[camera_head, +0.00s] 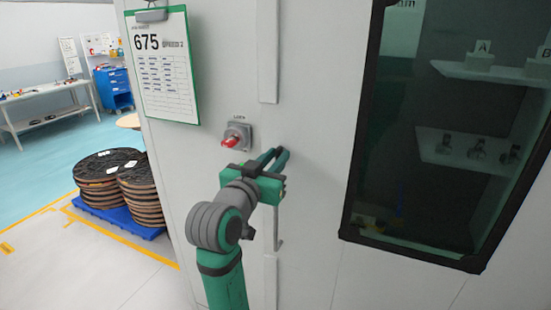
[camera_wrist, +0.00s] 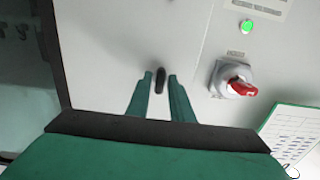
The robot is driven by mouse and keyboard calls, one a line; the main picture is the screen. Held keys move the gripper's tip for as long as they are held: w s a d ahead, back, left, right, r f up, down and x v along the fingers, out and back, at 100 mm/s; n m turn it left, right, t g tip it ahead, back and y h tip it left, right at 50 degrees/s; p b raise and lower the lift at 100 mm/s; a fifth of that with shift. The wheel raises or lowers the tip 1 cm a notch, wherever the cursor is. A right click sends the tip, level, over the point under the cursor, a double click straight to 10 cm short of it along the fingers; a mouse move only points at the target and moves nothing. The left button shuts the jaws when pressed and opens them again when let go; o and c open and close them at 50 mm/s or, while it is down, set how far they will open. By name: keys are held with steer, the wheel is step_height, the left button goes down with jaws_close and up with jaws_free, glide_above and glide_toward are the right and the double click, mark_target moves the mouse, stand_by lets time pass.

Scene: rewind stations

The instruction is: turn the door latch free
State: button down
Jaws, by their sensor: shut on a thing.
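The door latch (camera_wrist: 160,78) shows in the wrist view as a small dark elongated handle on the pale cabinet front, roughly upright in that picture. My gripper (camera_wrist: 161,84) has its two green fingers on either side of it and is shut on it. In the head view my gripper (camera_head: 276,157) reaches the cabinet front right of the red rotary switch (camera_head: 231,140); the fingers largely hide the latch there. The switch also shows in the wrist view (camera_wrist: 241,88), to the right of my fingers and apart from them.
A dark-framed window (camera_head: 425,130) lies right of my gripper. A clipboard (camera_head: 165,75) marked 675 hangs at upper left. A green lamp (camera_wrist: 247,27) is lit near the switch. Reels (camera_head: 110,165) on a blue pallet stand on the floor left, with a workbench (camera_head: 48,113) behind.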

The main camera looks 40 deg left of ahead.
steer(key=shift+a+f, duration=0.1)
stand_by(0.3)
steer(key=c, duration=1.8)
jaws_free()
steer(key=v, duration=1.1)
